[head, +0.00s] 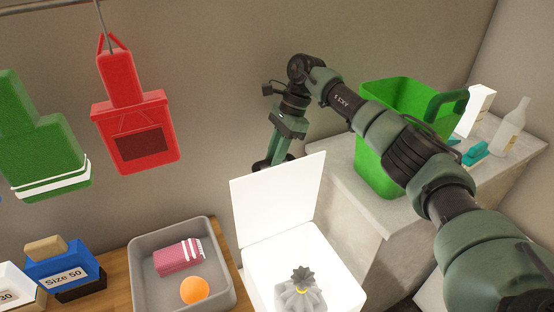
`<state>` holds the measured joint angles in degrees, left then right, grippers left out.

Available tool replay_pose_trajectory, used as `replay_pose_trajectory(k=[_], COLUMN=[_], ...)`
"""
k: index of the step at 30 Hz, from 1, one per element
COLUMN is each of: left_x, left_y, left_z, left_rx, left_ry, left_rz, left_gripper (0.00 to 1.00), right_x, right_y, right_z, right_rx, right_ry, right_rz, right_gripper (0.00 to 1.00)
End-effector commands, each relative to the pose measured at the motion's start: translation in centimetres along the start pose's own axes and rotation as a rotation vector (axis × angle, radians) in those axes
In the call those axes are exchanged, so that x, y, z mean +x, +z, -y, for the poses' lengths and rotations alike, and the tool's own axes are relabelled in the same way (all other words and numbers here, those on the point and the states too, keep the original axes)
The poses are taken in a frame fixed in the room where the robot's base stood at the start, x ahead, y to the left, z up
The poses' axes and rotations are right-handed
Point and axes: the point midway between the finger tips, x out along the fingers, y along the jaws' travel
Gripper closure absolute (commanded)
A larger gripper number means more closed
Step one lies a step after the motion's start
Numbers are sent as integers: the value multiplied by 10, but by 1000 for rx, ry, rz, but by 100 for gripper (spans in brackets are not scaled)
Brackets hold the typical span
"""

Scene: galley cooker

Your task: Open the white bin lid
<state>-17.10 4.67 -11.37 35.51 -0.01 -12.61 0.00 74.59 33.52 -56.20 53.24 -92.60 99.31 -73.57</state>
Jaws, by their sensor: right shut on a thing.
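The white bin (252,262) stands at the bottom middle of the head view. Its white lid (277,200) stands up steeply, tilted open at the back, and the inside of the bin shows. My right gripper (271,163) is at the lid's top edge, reaching down from behind it. It is shut on the lid; its fingertips are partly hidden by the lid. A grey lobed object (301,292) with a yellow band is in the bin. My left gripper is not in view.
A grey tray (146,290) left of the bin holds a pink striped packet (179,258) and an orange ball (195,290). A green basket (372,165) stands on the counter (345,200) at right. Red (130,110) and green (45,150) items hang at left.

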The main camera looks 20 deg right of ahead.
Motion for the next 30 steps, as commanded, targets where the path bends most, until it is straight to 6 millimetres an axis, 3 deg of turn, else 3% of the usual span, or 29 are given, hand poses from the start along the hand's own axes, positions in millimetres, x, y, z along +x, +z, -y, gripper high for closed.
replay_pose_trajectory(k=[1, 14, 15, 17, 26, 30], left_x=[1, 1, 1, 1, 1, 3], left_y=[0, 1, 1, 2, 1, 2], left_z=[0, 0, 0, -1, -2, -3], left_rx=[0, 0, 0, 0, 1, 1], left_ry=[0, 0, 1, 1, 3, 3], left_rz=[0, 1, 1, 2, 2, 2], left_gripper=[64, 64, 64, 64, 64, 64], right_x=[9, 9, 9, 8, 4, -9], right_y=[-4, -5, -5, -5, -2, -3], right_z=[-2, -2, -2, -2, -1, 0], right_rx=[3, 3, 3, 3, 2, 2], right_ry=[16, 17, 17, 16, 9, 5], right_rz=[-10, -11, -11, -10, -5, -4], right_gripper=[100, 100, 72, 59, 59, 59])
